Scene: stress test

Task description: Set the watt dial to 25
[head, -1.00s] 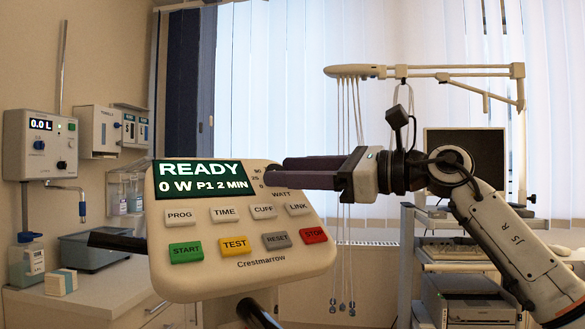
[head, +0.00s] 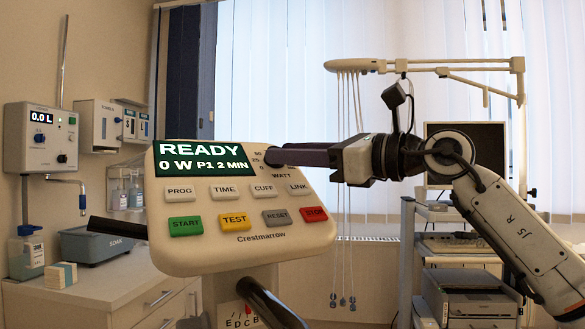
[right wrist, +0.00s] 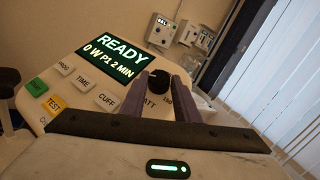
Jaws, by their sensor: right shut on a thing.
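The watt dial (right wrist: 159,80) is a dark round knob at the upper right of the cream console (head: 290,240). In the right wrist view it sits between the two fingers of my right gripper (head: 277,155), which is shut on it. In the head view the fingers mostly hide the knob. Scale numbers, including 25, show just left of the fingertips, with WATT printed below. The green display (head: 203,158) reads READY, 0 W, P1, 2 MIN. I cannot tell the dial's pointer direction. My left gripper is not in view.
Buttons fill the console below the dial, among them LINK (head: 298,188) and the red STOP (head: 314,214). Dark bars jut out left of and below the console.

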